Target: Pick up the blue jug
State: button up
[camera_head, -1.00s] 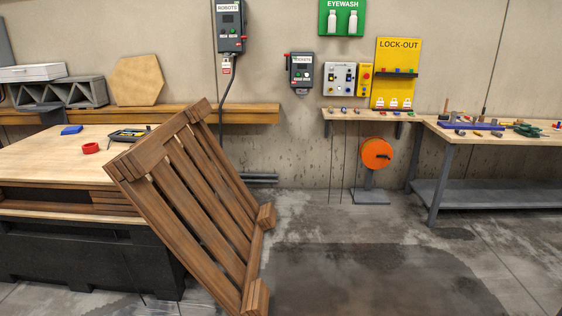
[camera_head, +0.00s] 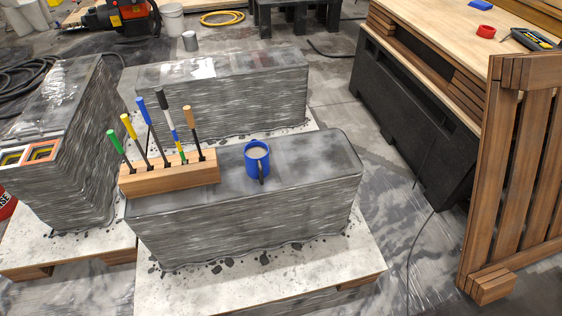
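The blue jug (camera_head: 249,162) stands upright on top of the nearest layered concrete block (camera_head: 300,213), right of the block's middle. It looks like a mug, with a pale grey inside or filling and a dark handle on the side facing me. It stands apart from the wooden tool holder to its left. My gripper is not in view.
The wooden holder (camera_head: 170,180) carries several upright tools with coloured handles. Two more concrete blocks stand behind (camera_head: 225,98) and left (camera_head: 75,150). A wooden pallet (camera_head: 515,180) leans at right by the workbench (camera_head: 440,55). Wet-looking floor lies between.

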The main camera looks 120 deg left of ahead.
aim_at(256, 153)
jog(key=z, duration=4)
jog(key=k, duration=1.3)
jog(key=z, duration=0.1)
